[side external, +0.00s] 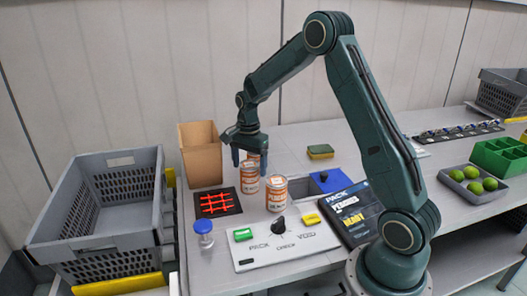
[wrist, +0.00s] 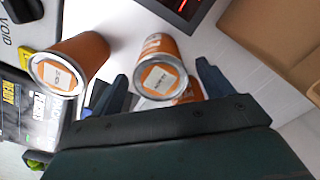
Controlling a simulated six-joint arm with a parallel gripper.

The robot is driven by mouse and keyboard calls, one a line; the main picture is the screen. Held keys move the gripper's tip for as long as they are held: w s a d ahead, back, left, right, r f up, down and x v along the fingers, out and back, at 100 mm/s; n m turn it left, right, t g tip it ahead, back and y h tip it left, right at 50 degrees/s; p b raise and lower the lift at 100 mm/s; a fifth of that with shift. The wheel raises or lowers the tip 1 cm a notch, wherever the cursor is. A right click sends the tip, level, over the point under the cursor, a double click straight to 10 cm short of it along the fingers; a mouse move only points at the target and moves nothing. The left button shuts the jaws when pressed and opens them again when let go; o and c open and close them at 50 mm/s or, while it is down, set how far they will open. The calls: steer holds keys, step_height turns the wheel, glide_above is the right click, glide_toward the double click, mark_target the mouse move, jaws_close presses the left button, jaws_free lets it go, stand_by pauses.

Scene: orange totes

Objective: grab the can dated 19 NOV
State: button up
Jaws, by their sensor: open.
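Three white-and-orange cans stand on the table, each with a square date label on its lid; I cannot read the dates for certain. The front can (side external: 277,196) shows at the left in the wrist view (wrist: 75,62). The middle can (side external: 249,183) shows near the centre of the wrist view (wrist: 158,50). A third can (side external: 253,157) is partly hidden behind it and my fingers; its side shows in the wrist view (wrist: 188,91). My gripper (side external: 249,160) is open, pointing down over the middle and third cans. Its fingers flank the middle can's lid in the wrist view, with nothing gripped.
A cardboard box (side external: 202,164) and a black tray with a red grid (side external: 217,202) stand left of the cans. A sign panel with a black knob (side external: 285,243) and a blue-capped jar (side external: 204,238) are in front. A sponge (side external: 320,151) lies behind.

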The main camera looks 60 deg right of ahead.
steer(key=shift+f, duration=1.65)
steer(key=c, duration=1.3)
steer(key=shift+r, duration=0.2)
step_height(320, 180, up, 20)
steer(key=shift+f, duration=0.15)
